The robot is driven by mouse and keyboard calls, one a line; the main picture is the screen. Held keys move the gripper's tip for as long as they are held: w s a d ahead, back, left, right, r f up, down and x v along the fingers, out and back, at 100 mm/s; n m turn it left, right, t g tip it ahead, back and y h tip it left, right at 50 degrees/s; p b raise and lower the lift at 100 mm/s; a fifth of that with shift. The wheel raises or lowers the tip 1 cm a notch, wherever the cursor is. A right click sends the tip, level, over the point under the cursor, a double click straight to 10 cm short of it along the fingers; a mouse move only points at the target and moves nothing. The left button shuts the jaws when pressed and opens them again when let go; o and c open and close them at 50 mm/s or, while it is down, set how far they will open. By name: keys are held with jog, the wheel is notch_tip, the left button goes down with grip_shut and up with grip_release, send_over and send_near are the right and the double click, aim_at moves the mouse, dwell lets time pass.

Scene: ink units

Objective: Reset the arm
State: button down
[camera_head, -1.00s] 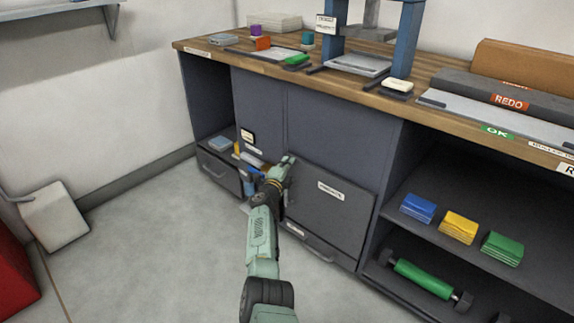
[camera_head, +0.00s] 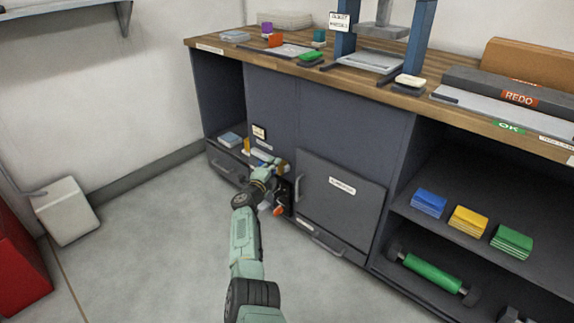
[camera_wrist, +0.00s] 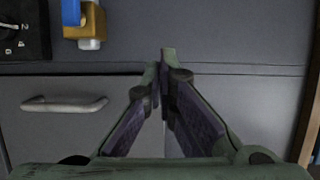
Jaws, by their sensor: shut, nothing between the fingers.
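My arm (camera_head: 243,240) reaches from the bottom of the head view to the front of the dark cabinet. My gripper (camera_head: 272,165) is small there, in front of the cabinet and left of the labelled grey door (camera_head: 341,205). In the wrist view my gripper (camera_wrist: 160,62) has its fingertips together with nothing between them. Behind it is a grey panel front with a bar handle (camera_wrist: 64,104) on the left. I cannot tell from these views whether the fingertips touch the front.
A blue and yellow object (camera_wrist: 85,25) and a black numbered dial plate (camera_wrist: 22,35) lie near my gripper. An orange-red piece (camera_head: 278,211) shows beside my wrist. Shelves with coloured stacks (camera_head: 468,221) stand at the right.

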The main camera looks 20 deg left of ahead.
jog(key=shift+s+a+r, duration=0.1)
jog(key=shift+s+a, duration=0.3)
jog(key=shift+a, duration=0.3)
jog(key=shift+s+a, duration=0.35)
jog(key=shift+a, duration=0.35)
